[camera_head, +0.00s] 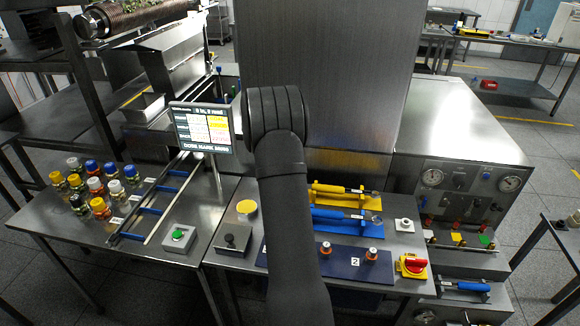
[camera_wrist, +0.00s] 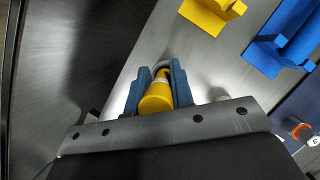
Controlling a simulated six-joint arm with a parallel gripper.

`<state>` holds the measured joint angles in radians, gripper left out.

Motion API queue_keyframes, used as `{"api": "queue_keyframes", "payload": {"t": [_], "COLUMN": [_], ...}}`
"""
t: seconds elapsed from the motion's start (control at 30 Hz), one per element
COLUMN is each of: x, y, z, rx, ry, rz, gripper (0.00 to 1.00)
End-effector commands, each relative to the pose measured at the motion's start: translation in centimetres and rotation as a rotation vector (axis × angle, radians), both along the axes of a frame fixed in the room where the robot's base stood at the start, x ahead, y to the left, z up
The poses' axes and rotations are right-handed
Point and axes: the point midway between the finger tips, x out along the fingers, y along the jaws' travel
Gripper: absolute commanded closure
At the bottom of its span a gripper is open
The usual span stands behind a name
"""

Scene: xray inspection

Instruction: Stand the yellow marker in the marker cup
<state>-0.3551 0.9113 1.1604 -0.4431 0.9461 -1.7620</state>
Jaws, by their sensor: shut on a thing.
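My gripper (camera_wrist: 160,68) shows in the wrist view, its blue fingers shut on the yellow marker (camera_wrist: 156,97). The marker's rounded yellow end faces the camera, with a pale grey part beyond it between the fingertips. It is held over a bare grey metal surface; I cannot tell whether it touches anything. In the head view my arm hides the gripper and the marker. Behind the screen, a few thin upright sticks (camera_head: 219,72) show, partly hidden; I cannot tell whether they stand in the marker cup.
A screen on a post (camera_head: 203,129) stands left of my arm. Capped vials (camera_head: 100,208) and a rail rack (camera_head: 152,205) lie further left. Yellow (camera_head: 322,198) and blue (camera_head: 330,226) holders carry tools to the right. A tall metal cabinet (camera_head: 320,60) blocks the back.

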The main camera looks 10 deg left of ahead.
Motion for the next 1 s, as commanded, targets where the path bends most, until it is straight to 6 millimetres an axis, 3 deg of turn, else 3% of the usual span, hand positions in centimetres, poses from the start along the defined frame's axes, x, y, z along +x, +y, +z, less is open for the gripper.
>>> {"api": "queue_keyframes", "payload": {"t": [0.6,0.63,0.7,1.0], "x": [-0.04,-0.03,-0.04,-0.04], "y": [0.0,0.01,0.01,0.03], "z": [-1.41,-1.34,-1.33,-1.21], "rx": [0.001,0.001,0.001,0.001], "ry": [0.0,-0.001,-0.001,-0.001], "rz": [0.0,0.001,0.001,0.001], "gripper": [1.0,0.73,0.59,0.57]}}
